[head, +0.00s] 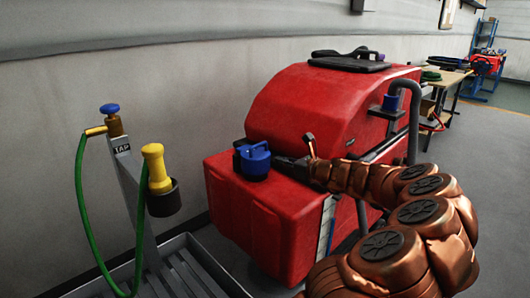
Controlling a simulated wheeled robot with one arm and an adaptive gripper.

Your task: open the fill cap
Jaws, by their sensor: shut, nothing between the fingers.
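The blue fill cap (256,161) sits on the low front deck of the red scrubber tank (240,205). It looks like a short upright cylinder with a lid on top. I cannot tell whether the lid is fully seated. My gripper (279,161) is shut and empty, reaching in from the right with its dark fingers close beside the cap's right side. I cannot tell whether they touch it. The fingertips are small and partly lost against the dark and red surfaces.
A tap post (133,180) with a green hose (83,220) and yellow nozzle (156,168) stands left of the tank, above a grey floor grate (200,270). A black lid (348,61) tops the tank. A grey hose (414,115) curves at its right. Open floor lies right.

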